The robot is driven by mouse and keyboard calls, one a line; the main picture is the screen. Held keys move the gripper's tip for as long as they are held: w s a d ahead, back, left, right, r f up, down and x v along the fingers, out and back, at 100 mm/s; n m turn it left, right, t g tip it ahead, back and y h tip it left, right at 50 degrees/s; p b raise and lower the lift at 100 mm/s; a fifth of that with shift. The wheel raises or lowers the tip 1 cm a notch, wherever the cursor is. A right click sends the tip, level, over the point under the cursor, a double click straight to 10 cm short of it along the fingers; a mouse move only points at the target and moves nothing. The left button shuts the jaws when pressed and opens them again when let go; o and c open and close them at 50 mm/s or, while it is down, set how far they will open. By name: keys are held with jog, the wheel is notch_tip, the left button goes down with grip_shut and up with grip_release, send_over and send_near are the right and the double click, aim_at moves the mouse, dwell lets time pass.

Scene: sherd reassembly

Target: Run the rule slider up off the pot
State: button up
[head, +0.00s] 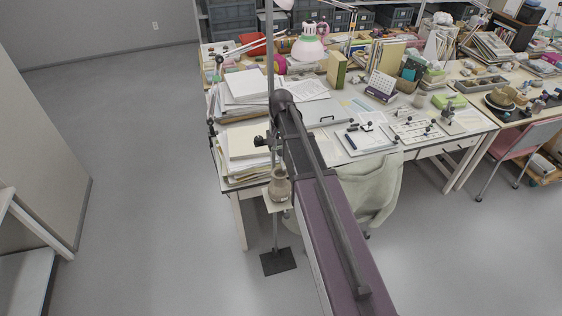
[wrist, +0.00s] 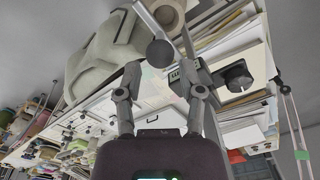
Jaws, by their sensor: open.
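In the head view the pot (head: 279,186), a small tan vessel, stands on a small pale platform (head: 274,205) on an upright stand. The tall grey rule (head: 270,60) rises behind it. The rule slider (head: 264,141), with a dark knob, sits on the rule above the pot. A dark ball (wrist: 160,52) on a thin rod shows beyond and between the fingertips. A black knob (wrist: 236,76) is right of the fingers.
The stand's dark base plate (head: 278,262) is on the floor. A white desk (head: 322,112) with paper stacks (head: 248,142) and tools lies close behind. A chair with a pale cover (head: 375,185) is to the right. The floor at left is clear.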

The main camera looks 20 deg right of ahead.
aim_at(281, 157)
jog(key=shift+f+b, duration=2.75)
jog(key=shift+f, duration=0.25)
grip_shut()
